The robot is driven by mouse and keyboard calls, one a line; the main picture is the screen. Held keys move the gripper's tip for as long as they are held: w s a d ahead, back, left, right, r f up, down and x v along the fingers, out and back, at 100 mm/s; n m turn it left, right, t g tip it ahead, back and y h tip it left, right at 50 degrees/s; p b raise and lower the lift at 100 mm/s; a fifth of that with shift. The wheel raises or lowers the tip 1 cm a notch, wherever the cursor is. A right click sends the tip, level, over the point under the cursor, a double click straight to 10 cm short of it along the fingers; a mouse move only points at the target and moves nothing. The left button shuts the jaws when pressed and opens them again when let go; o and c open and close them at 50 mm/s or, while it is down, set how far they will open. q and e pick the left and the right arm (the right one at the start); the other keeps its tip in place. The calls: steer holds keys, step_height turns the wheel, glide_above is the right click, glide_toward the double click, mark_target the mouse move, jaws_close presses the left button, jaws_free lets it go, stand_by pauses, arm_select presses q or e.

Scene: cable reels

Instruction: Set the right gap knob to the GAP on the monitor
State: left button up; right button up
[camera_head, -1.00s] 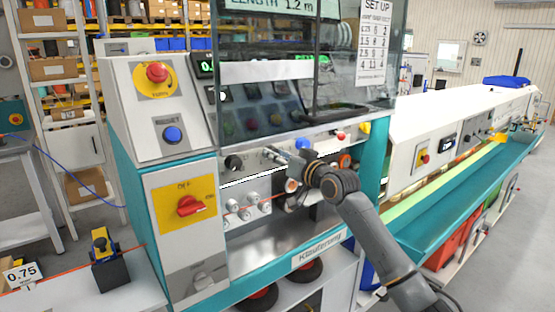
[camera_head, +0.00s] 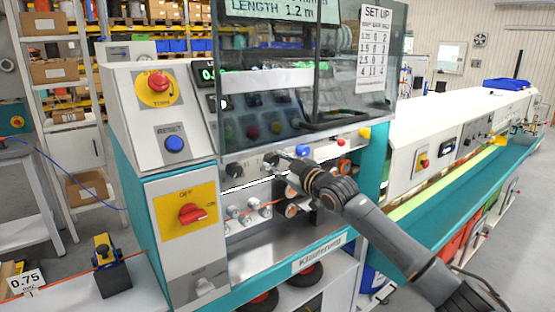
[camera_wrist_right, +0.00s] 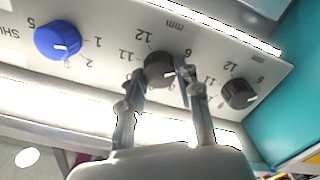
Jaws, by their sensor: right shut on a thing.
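My right gripper (camera_head: 274,160) is at the machine's front panel. In the right wrist view its fingers (camera_wrist_right: 160,75) are shut on the dark grey middle knob (camera_wrist_right: 160,68), one on each side, with numbers such as 11 and 12 printed around it. This is the right gap knob (camera_head: 270,160); the gripper partly hides it in the head view. The left gap knob (camera_head: 235,171) is free and also shows in the wrist view (camera_wrist_right: 238,93). The monitor (camera_head: 283,10) is cut off at the top; LENGTH 1.2 m reads, and no GAP line is visible. My left gripper is not in view.
A blue knob (camera_wrist_right: 57,40) is beside the held knob. A SET UP chart (camera_head: 374,50) hangs on the dark clear guard (camera_head: 260,110) above the panel. Rollers (camera_head: 250,207) with an orange cable are below. A red switch (camera_head: 193,213) is at left.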

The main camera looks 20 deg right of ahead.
steer(key=shift+n+p, duration=0.35)
steer(key=shift+n, duration=0.45)
steer(key=shift+f, duration=0.1)
steer(key=o, duration=1.2)
steer(key=shift+c, duration=0.2)
steer(key=v, duration=1.2)
